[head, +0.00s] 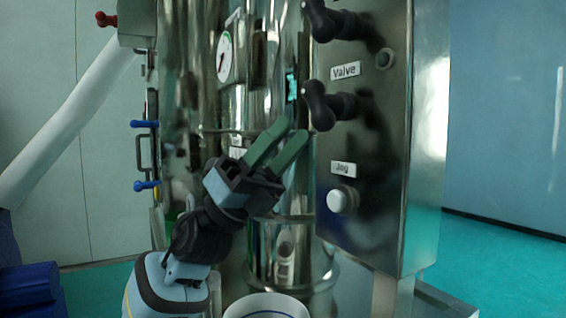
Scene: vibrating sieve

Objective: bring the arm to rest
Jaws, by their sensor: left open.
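My left gripper (293,136) has green fingers on a black body and points up and to the right in the head view. Its fingers are parted with nothing between them. It is in front of the shiny metal cylinder, left of the control panel, and looks apart from the panel. My left arm comes up from the bottom left. My right gripper does not show.
The steel control panel (385,235) carries black knobs (322,107), a "Valve" label, a "Jog" label and a white button (342,200). A gauge (225,56) is on the cylinder (180,85). A white container (266,306) is below. Blue handles (146,124) are at left.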

